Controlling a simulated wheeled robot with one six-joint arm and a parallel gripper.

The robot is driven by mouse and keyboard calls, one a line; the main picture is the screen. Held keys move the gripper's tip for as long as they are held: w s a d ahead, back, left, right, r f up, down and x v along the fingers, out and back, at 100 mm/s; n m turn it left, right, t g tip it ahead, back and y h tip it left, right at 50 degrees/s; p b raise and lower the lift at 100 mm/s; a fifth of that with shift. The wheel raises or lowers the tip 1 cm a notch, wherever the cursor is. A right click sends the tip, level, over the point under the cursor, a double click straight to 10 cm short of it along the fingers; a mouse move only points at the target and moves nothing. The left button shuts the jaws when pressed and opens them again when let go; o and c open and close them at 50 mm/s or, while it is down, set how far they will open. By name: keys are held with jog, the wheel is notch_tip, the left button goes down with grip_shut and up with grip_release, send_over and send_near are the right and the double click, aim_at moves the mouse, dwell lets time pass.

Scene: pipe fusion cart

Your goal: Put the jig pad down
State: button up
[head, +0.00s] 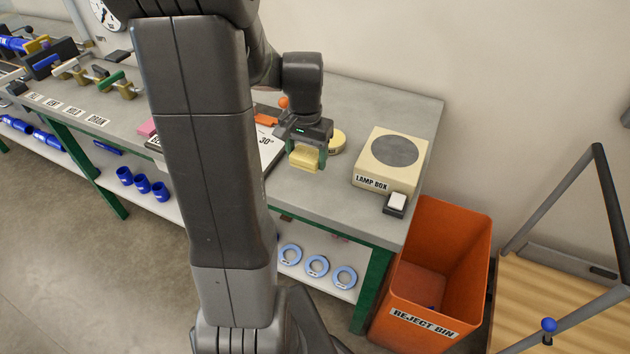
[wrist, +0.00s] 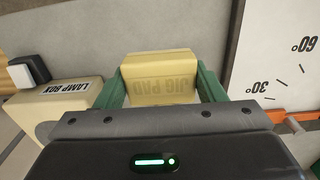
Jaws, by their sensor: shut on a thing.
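The jig pad (wrist: 160,78) is a pale yellow block with its name printed on the side, upside down in the wrist view. My gripper (head: 306,157) is shut on it, with a green finger on each side in the wrist view. In the head view the jig pad (head: 304,160) hangs below my gripper over the right part of the grey bench (head: 350,205). I cannot tell whether its underside touches the bench top. My arm hides part of the bench to the left.
The lamp box (head: 375,177) stands to the right, with a white-topped switch (head: 397,202) in front. A round yellow item (head: 337,140) sits just behind the pad. A white angle board (head: 268,150) lies left. The orange reject bin (head: 440,260) stands beyond the bench's right end.

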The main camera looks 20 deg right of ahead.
aim_at(307, 165)
jog(key=shift+f, duration=3.15)
jog(key=shift+f, duration=0.1)
jog(key=o, duration=0.9)
notch_tip(307, 165, up, 12)
jog(key=shift+r, duration=0.15)
jog(key=shift+f, duration=4.65)
